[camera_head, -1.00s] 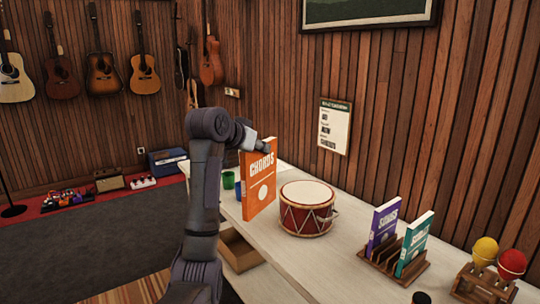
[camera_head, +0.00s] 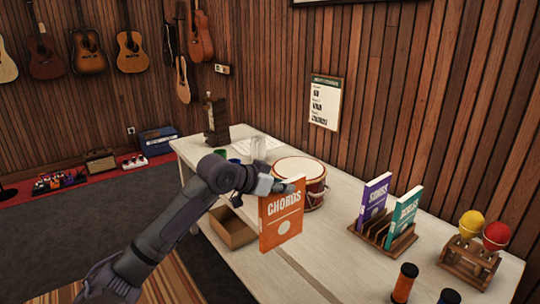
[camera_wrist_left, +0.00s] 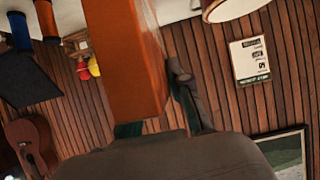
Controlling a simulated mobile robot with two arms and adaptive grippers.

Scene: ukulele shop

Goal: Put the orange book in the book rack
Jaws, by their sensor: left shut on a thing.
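The orange book (camera_head: 281,221), titled CHORDS, is held upright in front of the drum, with its cover facing my head camera. My left gripper (camera_head: 287,188) is shut on its top edge. In the left wrist view the orange book (camera_wrist_left: 125,60) fills the upper middle, between the fingers (camera_wrist_left: 160,115). The wooden book rack (camera_head: 402,244) stands on the table to the right of the held book. A purple book (camera_head: 374,199) and a teal book (camera_head: 405,211) stand in it. Slots to the left of and between these books look empty. My right gripper is not in view.
A red-and-white drum (camera_head: 311,170) stands behind the held book. A maraca stand (camera_head: 468,262) is right of the rack. Orange and blue cylinders (camera_head: 404,283) stand at the front edge. Bare tabletop (camera_head: 335,255) lies between book and rack.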

